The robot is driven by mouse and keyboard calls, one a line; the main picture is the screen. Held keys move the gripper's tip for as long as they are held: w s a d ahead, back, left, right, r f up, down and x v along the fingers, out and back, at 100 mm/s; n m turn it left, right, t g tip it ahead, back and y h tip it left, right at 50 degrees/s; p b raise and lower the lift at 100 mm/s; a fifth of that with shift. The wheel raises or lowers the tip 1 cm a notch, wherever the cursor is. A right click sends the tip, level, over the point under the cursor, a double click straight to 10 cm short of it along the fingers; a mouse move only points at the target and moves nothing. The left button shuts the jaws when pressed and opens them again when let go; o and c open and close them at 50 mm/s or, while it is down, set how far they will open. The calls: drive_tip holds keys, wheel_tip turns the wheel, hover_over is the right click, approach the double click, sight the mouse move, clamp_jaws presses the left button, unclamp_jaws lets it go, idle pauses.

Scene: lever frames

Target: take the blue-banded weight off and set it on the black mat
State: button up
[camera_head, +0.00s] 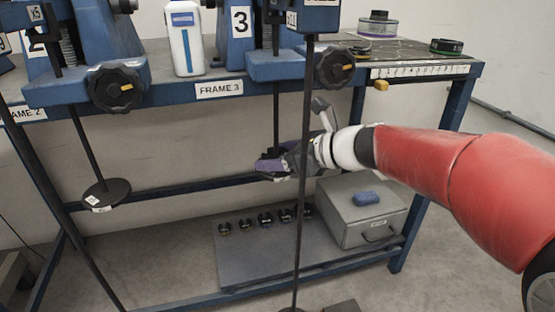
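My gripper (268,168) is below the bench edge at FRAME 3, at the lower end of a thin hanging rod (276,105). Dark and purple-blue parts show at its fingers. I cannot tell whether they are finger pads or a held weight, nor whether the fingers are shut. No clearly blue-banded weight can be made out. The dark mat-like surface (408,53) lies on the bench top at right. A weight with a green band (446,46) and a stacked grey weight (378,25) stand at its edges.
A long rod (304,130) stands in front of my gripper. A disc-ended rod (106,194) hangs at left. Black knobs (115,87) jut from the frames.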

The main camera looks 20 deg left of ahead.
drive_tip(key=c, duration=0.7)
drive_tip(key=shift+r, duration=0.1)
drive_tip(key=shift+r, duration=0.4)
drive_tip(key=s+d, duration=0.1)
drive_tip(key=d, duration=0.5)
drive_tip(key=s+d+p, duration=0.1)
drive_tip(key=d, duration=0.4)
drive_tip(key=s+d, duration=0.2)
drive_tip(key=d, duration=0.4)
drive_tip(key=shift+s+d+p, duration=0.1)
drive_tip(key=shift+d+p, duration=0.2)
drive_tip(key=shift+p, duration=0.05)
